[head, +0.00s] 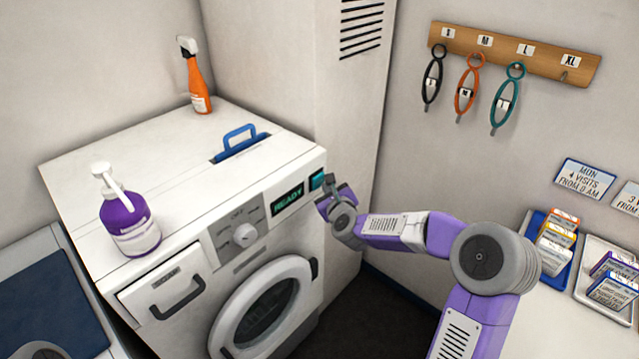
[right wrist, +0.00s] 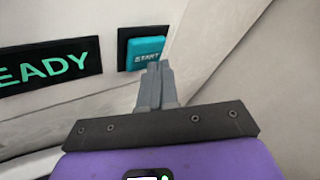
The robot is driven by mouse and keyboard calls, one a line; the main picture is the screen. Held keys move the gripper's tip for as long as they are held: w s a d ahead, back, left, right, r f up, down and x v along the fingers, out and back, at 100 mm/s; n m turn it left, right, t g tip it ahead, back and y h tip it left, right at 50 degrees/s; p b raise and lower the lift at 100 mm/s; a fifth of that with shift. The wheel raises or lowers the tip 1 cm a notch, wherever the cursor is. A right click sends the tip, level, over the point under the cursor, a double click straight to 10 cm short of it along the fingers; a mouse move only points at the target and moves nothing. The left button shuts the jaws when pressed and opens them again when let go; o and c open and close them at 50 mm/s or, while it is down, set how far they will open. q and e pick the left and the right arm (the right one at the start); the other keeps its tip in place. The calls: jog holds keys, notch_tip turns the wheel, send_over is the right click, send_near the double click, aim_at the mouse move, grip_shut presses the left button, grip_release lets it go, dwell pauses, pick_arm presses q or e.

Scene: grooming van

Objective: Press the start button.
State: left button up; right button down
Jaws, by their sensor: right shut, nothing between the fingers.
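The teal start button (right wrist: 146,51) sits in a dark frame at the right end of the washing machine's front panel. In the head view the button (head: 317,181) shows beside the display (head: 288,199), which reads READY. My right gripper (right wrist: 154,68) is shut and empty. In the right wrist view its fingertips overlap the lower edge of the button; I cannot tell whether they touch it. In the head view the right gripper (head: 328,182) is at the panel's right end, close to the button. My left gripper is not in view.
The washing machine (head: 185,185) carries a purple pump bottle (head: 130,225), an orange spray bottle (head: 197,85) and a blue-handled drawer or slot (head: 238,145) on top. A tall vented cabinet (head: 340,90) stands behind. Trays with small boxes (head: 555,245) lie at the right.

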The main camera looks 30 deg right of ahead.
jog(key=shift+w+a, duration=0.2)
jog(key=shift+w, duration=0.3)
dwell(0.8)
jog(key=shift+s+d, duration=0.1)
jog(key=shift+s+d+b, duration=0.25)
jog(key=shift+s+b, duration=0.5)
jog(key=shift+b, duration=0.05)
jog(key=shift+s, duration=0.1)
jog(key=s+b, duration=0.1)
jog(key=s+d+b, duration=0.1)
jog(key=s, duration=0.1)
jog(key=s+d+b, duration=0.1)
jog(key=b, duration=0.1)
jog(key=shift+s, duration=0.2)
dwell(1.4)
